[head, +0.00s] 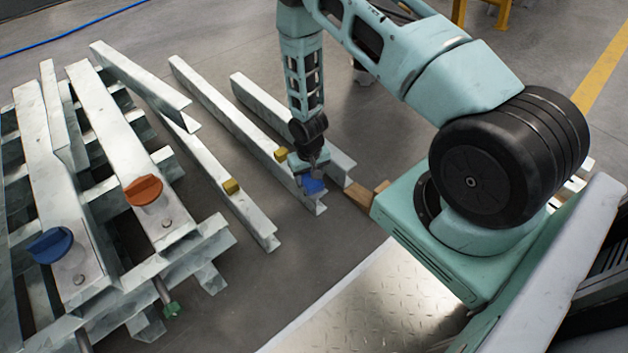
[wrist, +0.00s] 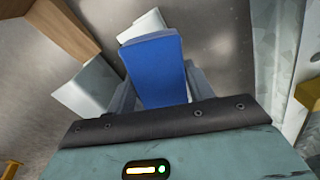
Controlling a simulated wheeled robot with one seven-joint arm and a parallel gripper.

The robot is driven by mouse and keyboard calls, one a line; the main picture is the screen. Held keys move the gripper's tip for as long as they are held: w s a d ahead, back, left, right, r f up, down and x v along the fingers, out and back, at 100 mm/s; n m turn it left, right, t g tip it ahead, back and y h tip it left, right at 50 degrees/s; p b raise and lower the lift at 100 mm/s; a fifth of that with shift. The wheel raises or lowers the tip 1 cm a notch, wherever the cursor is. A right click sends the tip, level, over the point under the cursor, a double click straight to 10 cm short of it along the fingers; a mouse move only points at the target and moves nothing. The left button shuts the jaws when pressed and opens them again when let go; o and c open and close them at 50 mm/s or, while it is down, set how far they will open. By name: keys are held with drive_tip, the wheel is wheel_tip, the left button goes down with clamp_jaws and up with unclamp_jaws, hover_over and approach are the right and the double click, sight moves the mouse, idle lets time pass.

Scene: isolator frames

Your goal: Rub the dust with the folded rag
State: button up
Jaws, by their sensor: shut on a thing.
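My gripper (head: 313,176) points down at the near end of a grey steel beam (head: 222,117). It is shut on a blue block-like thing (head: 315,187), which I take to be the folded rag. In the wrist view the blue rag (wrist: 153,70) stands between the two grey fingers (wrist: 160,88), with a pale piece showing beyond its far end. I cannot tell whether the rag touches the beam. I cannot make out the dust in either view; the gripper and rag may hide it.
More beams (head: 290,122) lie on both sides of the gripper, some with yellow blocks (head: 231,186). A wooden piece (head: 360,194) lies to the right. At left, a steel frame (head: 92,110) carries an orange knob (head: 143,190) and a blue knob (head: 50,245). Bare floor (head: 300,255) is in front.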

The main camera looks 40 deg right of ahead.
sight(318, 184)
drive_tip(key=shift+w+a+f+b, duration=0.1)
drive_tip(key=shift+w+b, duration=0.1)
drive_tip(key=shift+w, duration=1.1)
drive_tip(key=shift+w+f+b, duration=0.1)
drive_tip(key=shift+w+b, duration=0.05)
drive_tip(key=shift+w, duration=1.1)
drive_tip(key=shift+w+r, duration=0.1)
drive_tip(key=shift+w, duration=1.2)
drive_tip(key=shift+w+r, duration=0.1)
drive_tip(key=shift+s+p, duration=1.85)
drive_tip(key=shift+s, duration=1.15)
drive_tip(key=shift+s+f+p, duration=0.25)
drive_tip(key=shift+s+p, duration=0.05)
drive_tip(key=shift+s, duration=0.65)
drive_tip(key=shift+s+p, duration=1)
drive_tip(key=shift+s, duration=1)
drive_tip(key=shift+r, duration=0.1)
drive_tip(key=r+p, duration=0.1)
drive_tip(key=r, duration=0.1)
drive_tip(key=r+p, duration=0.4)
drive_tip(key=shift+w, duration=0.25)
